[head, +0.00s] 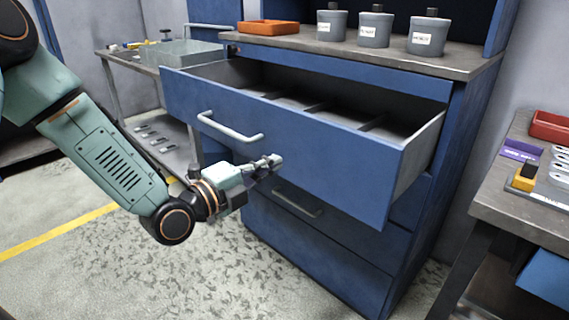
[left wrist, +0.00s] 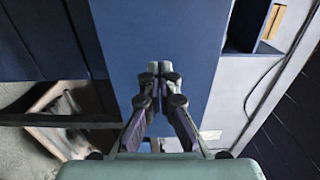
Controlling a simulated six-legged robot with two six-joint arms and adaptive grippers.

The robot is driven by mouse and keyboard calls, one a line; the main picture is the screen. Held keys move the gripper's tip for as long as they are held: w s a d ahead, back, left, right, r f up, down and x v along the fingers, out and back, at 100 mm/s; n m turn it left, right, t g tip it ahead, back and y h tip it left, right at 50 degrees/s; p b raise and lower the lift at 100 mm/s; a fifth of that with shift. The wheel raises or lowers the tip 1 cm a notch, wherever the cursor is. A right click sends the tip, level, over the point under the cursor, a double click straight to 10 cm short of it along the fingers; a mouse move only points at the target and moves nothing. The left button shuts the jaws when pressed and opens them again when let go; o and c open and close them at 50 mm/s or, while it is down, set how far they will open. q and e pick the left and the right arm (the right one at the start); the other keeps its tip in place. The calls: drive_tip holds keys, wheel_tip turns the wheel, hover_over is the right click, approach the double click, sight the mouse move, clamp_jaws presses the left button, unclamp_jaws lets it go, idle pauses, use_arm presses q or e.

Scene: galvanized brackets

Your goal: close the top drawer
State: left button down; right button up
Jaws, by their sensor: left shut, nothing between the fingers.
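The blue top drawer (head: 290,142) is pulled far out of the blue cabinet (head: 440,150) in the head view. Its inside has dividers and looks empty. A grey bar handle (head: 231,129) is on its front. My left gripper (head: 277,160) is shut and empty, in front of the drawer's front panel, below and right of the handle. In the left wrist view the shut fingertips (left wrist: 158,72) point at a flat blue surface (left wrist: 155,35); I cannot tell whether they touch it. My right gripper is not in view.
Grey labelled canisters (head: 374,28) and an orange tray (head: 268,27) stand on the cabinet top. A lower drawer with a handle (head: 297,203) is shut. A side table (head: 520,190) with small items stands at right, a grey table (head: 135,60) at back left. The floor in front is clear.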

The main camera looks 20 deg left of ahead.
sight(295, 152)
use_arm(q)
drive_tip(key=b+x, duration=0.1)
drive_tip(key=x, duration=0.2)
drive_tip(key=shift+w+f, duration=0.1)
drive_tip(key=shift+w+d+b, duration=0.3)
drive_tip(key=shift+w+b, duration=0.1)
drive_tip(key=shift+w, duration=0.15)
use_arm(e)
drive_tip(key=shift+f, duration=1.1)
